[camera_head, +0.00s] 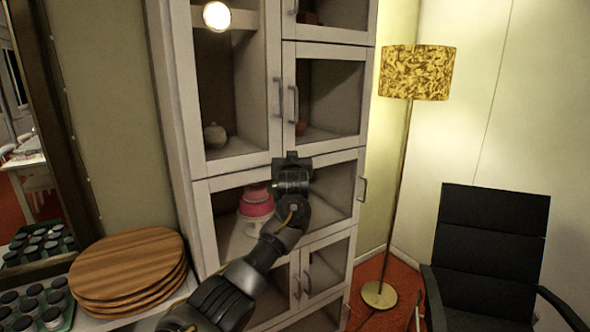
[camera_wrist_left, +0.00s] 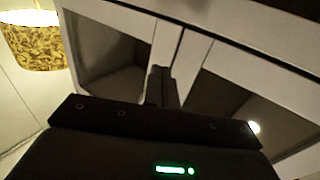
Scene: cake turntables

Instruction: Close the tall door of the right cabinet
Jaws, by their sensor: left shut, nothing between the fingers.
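The white cabinet (camera_head: 182,110) has glazed doors. Its tall door (camera_head: 228,165) is at the upper left, with a vertical handle (camera_head: 278,98) on its right side. This door looks nearly flush with the front; I cannot tell whether a small gap is left. My left gripper (camera_head: 292,160) is shut and empty, in front of the cabinet near the lower right corner of the tall door. I cannot tell whether it touches. In the left wrist view, its fingers (camera_wrist_left: 160,85) point at the pale frame between two glass panes. My right gripper is not in view.
A pink cake on a stand (camera_head: 257,203) shows behind the lower glass, partly hidden by my arm. Round wooden boards (camera_head: 128,262) are stacked at the left beside dark-lidded jars (camera_head: 35,305). A floor lamp (camera_head: 400,180) and a black chair (camera_head: 488,240) stand at the right.

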